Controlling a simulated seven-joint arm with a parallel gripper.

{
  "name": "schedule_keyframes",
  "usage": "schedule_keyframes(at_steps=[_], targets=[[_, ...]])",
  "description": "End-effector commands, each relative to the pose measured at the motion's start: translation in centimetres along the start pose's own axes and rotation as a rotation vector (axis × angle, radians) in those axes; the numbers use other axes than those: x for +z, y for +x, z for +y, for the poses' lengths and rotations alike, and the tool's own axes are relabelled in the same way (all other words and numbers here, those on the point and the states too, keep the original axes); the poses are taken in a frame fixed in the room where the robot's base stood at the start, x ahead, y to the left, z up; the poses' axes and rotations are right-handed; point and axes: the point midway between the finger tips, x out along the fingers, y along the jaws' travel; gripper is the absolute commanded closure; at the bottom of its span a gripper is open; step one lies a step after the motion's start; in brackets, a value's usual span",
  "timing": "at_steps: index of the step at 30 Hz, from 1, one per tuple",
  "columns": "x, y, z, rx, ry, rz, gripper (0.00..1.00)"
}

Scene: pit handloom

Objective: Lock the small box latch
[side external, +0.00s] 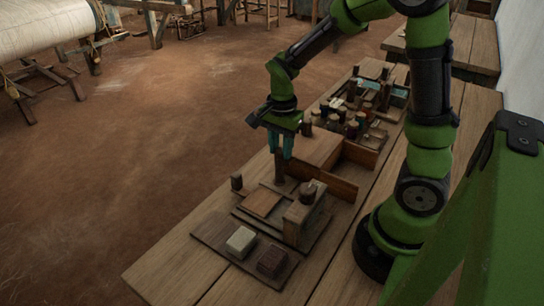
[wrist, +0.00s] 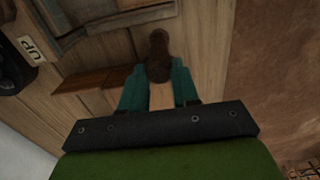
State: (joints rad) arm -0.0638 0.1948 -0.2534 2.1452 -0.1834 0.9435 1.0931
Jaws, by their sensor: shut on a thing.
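My gripper (side external: 280,156) points straight down over the bench, its teal fingers closed around a dark brown upright wooden piece (side external: 279,171). In the wrist view the rounded end of this piece (wrist: 158,52) shows between the fingertips (wrist: 158,74). Its lower end reaches down by the far edge of a wooden fixture; I cannot tell if it is attached. A low wooden box (side external: 312,150) with reddish-brown side panels (side external: 331,184) stands just behind and right of the fingers. I cannot make out which part is the latch.
The fixture in front has a flat panel (side external: 262,203), a post block (side external: 299,222) with a knob, and a small peg (side external: 236,182). A pale block (side external: 240,240) and a dark block (side external: 271,262) sit on its front board. Several bottles and pegs (side external: 352,125) crowd behind.

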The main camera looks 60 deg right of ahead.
Motion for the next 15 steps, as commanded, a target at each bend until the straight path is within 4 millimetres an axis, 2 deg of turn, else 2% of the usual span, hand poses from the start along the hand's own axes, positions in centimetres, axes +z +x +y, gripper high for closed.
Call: schedule_keyframes(at_steps=[15], targets=[[0.07, -0.12, -0.23, -0.002, -0.490, -0.001, 1.00]])
